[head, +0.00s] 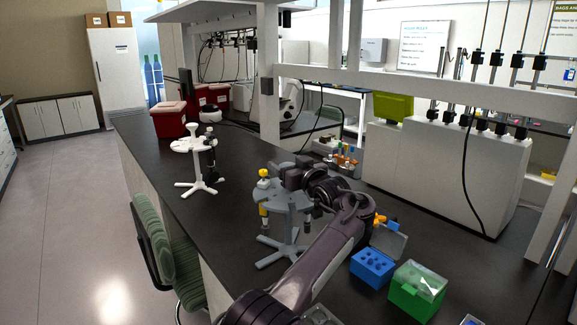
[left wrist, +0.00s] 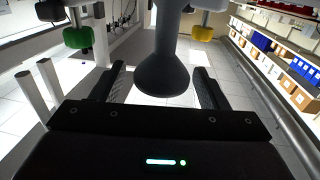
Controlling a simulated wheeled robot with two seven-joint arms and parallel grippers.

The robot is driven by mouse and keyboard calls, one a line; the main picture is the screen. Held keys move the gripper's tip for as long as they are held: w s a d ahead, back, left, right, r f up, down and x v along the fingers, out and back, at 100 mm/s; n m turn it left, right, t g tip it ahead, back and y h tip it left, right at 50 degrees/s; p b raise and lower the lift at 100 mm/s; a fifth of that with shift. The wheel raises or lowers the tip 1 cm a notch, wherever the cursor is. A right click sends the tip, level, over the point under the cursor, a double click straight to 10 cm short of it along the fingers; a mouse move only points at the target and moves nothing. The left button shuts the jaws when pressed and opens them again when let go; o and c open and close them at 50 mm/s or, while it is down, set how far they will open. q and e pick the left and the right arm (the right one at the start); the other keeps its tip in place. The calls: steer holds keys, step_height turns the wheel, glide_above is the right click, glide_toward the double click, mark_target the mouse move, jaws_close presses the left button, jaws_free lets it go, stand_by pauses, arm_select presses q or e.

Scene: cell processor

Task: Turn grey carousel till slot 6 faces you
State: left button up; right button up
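The grey carousel (head: 295,222) stands upright on the dark bench, with pipettes hung around it, one yellow-topped (head: 264,175). My left arm reaches over it from the front, and the left gripper (head: 284,177) is at its top. In the left wrist view the gripper's two fingers (left wrist: 162,88) are apart, with a grey flared post (left wrist: 165,68) of the carousel before or between them. I cannot tell whether they touch it. A green pipette part (left wrist: 78,38) and a yellow one (left wrist: 202,33) hang beside the post. Slot numbers are not readable. My right gripper is not seen.
A white carousel (head: 198,147) stands to the left on the bench. A blue rack (head: 372,267) and a green box (head: 417,288) lie to the right. A tube rack (head: 343,160) is behind. A green chair (head: 165,245) is at the bench's front edge.

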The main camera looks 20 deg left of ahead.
arm_select(q)
steer(key=shift+s+d+f, duration=0.15)
steer(key=shift+s+d, duration=0.1)
steer(key=shift+d, duration=0.15)
steer(key=b+v, duration=0.2)
steer(key=v, duration=0.4)
steer(key=shift+d, duration=0.2)
steer(key=shift+s+d, duration=0.2)
steer(key=shift+s, duration=0.05)
